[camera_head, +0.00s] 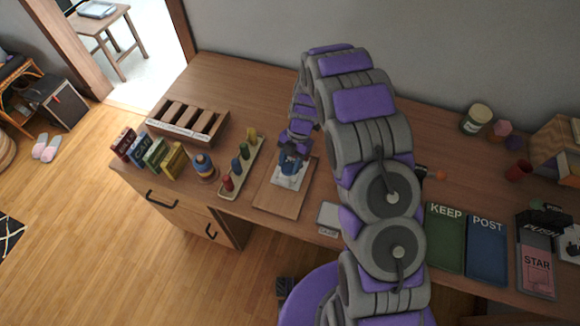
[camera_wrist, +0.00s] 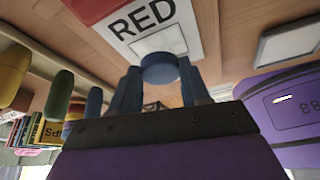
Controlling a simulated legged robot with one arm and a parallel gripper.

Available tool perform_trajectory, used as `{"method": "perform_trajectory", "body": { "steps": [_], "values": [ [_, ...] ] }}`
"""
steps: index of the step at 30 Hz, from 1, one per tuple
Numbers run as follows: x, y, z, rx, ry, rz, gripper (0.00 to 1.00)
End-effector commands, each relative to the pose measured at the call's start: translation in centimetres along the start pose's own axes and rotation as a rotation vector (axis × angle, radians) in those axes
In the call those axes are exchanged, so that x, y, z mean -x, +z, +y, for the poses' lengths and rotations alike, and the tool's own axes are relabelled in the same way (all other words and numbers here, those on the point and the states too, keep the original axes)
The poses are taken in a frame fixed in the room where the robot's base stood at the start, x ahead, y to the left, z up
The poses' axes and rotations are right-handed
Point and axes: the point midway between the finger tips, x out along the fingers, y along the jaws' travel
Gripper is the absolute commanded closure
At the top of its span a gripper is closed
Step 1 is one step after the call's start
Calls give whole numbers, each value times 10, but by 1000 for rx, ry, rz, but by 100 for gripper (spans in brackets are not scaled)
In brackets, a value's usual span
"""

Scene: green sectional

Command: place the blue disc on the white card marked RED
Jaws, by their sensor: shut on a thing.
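The blue disc (camera_wrist: 160,68) is between my fingertips in the wrist view. My gripper (camera_wrist: 158,82) is shut on it. The white card marked RED (camera_wrist: 186,14) is right behind the disc in the wrist view, with its lettering and a paler square showing. In the head view, my gripper (camera_head: 290,168) points down over the white card (camera_head: 285,183), which lies on a wooden board (camera_head: 279,202). The arm and fingers hide part of the card there. I cannot tell whether the disc touches the card.
A rack of coloured pegs (camera_head: 240,170), a stacked ring toy (camera_head: 205,168), several upright boxes (camera_head: 150,153) and a divided wooden tray (camera_head: 187,125) stand left. Green KEEP (camera_head: 446,240) and blue POST (camera_head: 486,248) panels lie right. A purple chair (camera_head: 308,297) is in front.

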Motion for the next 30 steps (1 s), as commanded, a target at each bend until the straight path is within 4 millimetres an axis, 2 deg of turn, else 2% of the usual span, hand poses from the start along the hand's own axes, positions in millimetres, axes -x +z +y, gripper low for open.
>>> {"method": "perform_trajectory", "body": {
  "steps": [1,4,14,15,22,30],
  "values": [
    [-11,4,-1,-2,-1,2,82],
    [-22,9,-2,0,-3,3,82],
    [-23,10,-1,0,-1,2,82],
    [-23,10,-1,0,-1,1,51],
    [-23,9,-1,0,0,1,29],
    [-21,9,-1,0,0,0,29]
  ]
}}
